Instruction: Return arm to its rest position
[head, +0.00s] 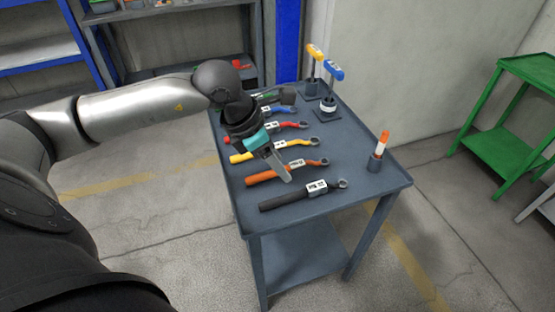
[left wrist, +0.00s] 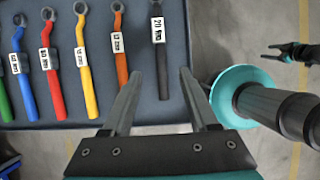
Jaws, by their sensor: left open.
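My left arm reaches in from the left in the head view. Its gripper (head: 279,167) is open and empty above the grey table (head: 320,229), over the row of wrenches. In the left wrist view the two fingers (left wrist: 159,80) stand apart, with nothing between them. The fingers point toward the black wrench (left wrist: 163,60) and the orange wrench (left wrist: 121,50). A dark, two-pronged shape (left wrist: 290,50) at the right of the left wrist view looks like my right gripper; its opening is too small to judge.
Yellow (head: 282,146), red (head: 285,125) and other wrenches lie on the table. Yellow- and blue-handled tools (head: 333,71) stand at the back, an orange-topped tool (head: 383,142) at the right. Floor between tables is clear.

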